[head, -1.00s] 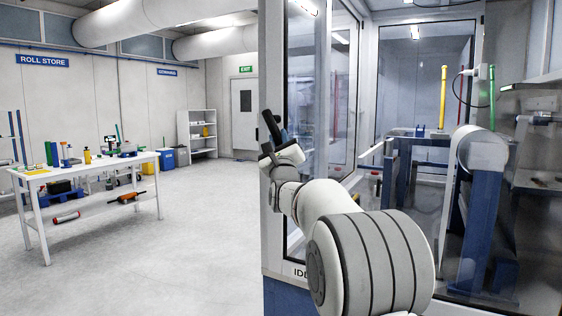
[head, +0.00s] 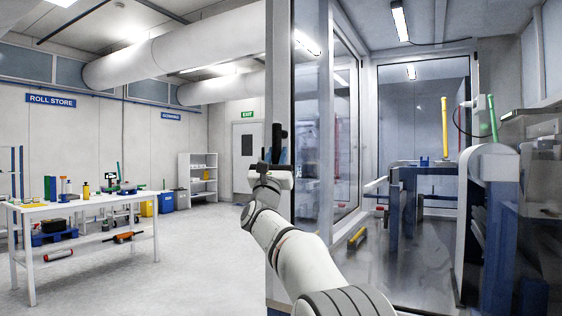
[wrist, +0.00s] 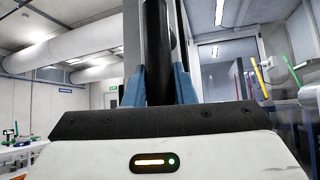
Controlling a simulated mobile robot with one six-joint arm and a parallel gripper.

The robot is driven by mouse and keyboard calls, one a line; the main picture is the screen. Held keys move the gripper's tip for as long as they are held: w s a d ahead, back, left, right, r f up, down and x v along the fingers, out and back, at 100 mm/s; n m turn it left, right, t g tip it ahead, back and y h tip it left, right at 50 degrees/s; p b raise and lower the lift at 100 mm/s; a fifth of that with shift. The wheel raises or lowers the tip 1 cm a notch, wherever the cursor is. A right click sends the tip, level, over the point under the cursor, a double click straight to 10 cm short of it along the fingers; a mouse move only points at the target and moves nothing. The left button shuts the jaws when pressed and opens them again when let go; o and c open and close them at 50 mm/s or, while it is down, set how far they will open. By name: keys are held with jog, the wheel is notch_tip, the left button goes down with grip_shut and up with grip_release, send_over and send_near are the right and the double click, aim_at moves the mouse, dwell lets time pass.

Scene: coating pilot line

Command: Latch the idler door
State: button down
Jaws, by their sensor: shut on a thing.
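The idler door is the tall glazed panel with a pale frame (head: 279,60) at the middle of the head view, its glass (head: 305,130) just right of the frame. My gripper (head: 275,160) is at the frame's edge at mid height. In the wrist view its blue finger pads (wrist: 158,85) are shut on a black upright bar (wrist: 156,40), which looks like the door's handle. The bar's lower end is hidden behind my gripper body. I cannot make out a latch, nor whether the door sits flush in its frame.
Behind the glass on the right are blue machine frames, a pale roller housing (head: 490,163) and a yellow post (head: 444,125). A white table (head: 85,210) with several items stands at the left. The floor (head: 195,255) between table and door is clear.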

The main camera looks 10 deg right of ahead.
jog(key=shift+r, duration=0.25)
jog(key=c, duration=1.6)
grip_release()
jog(key=shift+o, duration=0.8)
jog(key=shift+w+f, duration=0.1)
jog(key=shift+f, duration=0.05)
jog(key=shift+o, duration=1.3)
jog(key=shift+f, duration=0.15)
jog(key=b+v, duration=0.1)
jog(key=v, duration=0.6)
jog(key=shift+s+a+f+b, duration=0.1)
jog(key=shift+s+f+b, duration=0.1)
jog(key=shift+s+b, duration=0.15)
